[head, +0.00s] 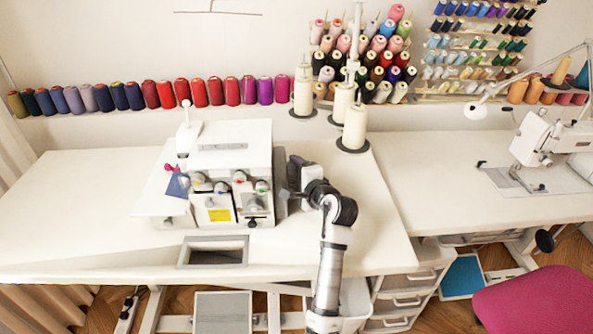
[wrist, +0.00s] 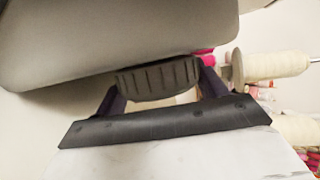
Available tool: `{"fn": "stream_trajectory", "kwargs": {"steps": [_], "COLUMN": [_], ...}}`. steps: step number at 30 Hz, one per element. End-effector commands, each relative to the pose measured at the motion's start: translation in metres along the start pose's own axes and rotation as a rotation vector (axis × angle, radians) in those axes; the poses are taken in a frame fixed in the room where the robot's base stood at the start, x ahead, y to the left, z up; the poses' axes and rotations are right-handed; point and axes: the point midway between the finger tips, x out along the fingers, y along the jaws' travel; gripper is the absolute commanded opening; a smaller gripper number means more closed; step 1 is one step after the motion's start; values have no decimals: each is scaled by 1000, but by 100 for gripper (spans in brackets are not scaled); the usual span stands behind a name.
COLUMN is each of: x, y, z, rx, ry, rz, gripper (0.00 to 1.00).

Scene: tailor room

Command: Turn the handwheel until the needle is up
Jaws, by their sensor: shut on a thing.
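The white serger (head: 230,160) stands on the left table, with coloured dials on its front. Its dark ribbed handwheel (wrist: 158,78) shows in the wrist view under the grey machine housing (wrist: 110,35). My gripper (wrist: 160,90) has one finger on each side of the handwheel and is shut on it. In the head view my gripper (head: 295,175) reaches the right side of the serger, and the handwheel is hidden there. The needle is too small to tell in the head view, so its height cannot be seen.
Cream thread cones (head: 355,127) stand behind my arm. A recessed tray opening (head: 213,252) is in the table front. The left table top (head: 80,205) is clear. A second sewing machine (head: 545,140) stands on the right table, with a pink chair (head: 535,310) before it.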

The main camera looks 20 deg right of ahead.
Motion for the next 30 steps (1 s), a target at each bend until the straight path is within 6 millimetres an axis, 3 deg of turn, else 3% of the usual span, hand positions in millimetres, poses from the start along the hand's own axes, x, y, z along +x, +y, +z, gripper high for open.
{"fn": "stream_trajectory", "kwargs": {"steps": [1, 10, 30], "x": [-2, -3, -1], "y": [-8, -10, 2], "z": [0, 0, -2], "rx": [12, 108, 323], "ry": [1, 1, 4], "rz": [29, 267, 787], "gripper": [49, 49, 49]}}
